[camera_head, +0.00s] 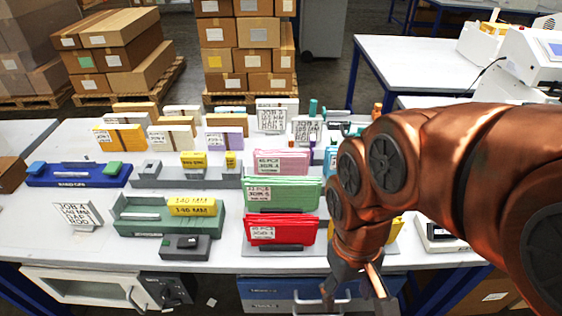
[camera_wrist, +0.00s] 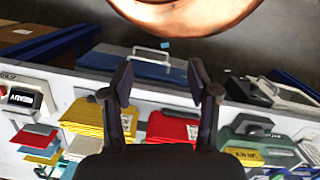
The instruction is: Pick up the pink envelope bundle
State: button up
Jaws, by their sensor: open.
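The pink envelope bundle (camera_head: 290,161) stands upright on the white table, behind the green envelope bundle (camera_head: 300,193) and the red envelope bundle (camera_head: 295,231). A white label is on its left part. I cannot make it out in the wrist view. My gripper (camera_head: 352,288) is open and empty at the table's front edge, well in front and to the right of the pink bundle, pointing down. In the wrist view my open gripper (camera_wrist: 160,80) has its two fingers spread, with the red bundle (camera_wrist: 170,128) beyond them.
A yellow bundle (camera_wrist: 85,117) stands beside the red one. Other envelope bundles stand at the back left. A blue drawer unit (camera_head: 275,290) is below the front edge.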

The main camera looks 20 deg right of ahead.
aim_at(268, 162)
jog(key=k, duration=1.25)
jog(key=u, duration=0.95)
jog(key=i, duration=2.05)
jog(key=z, duration=0.8)
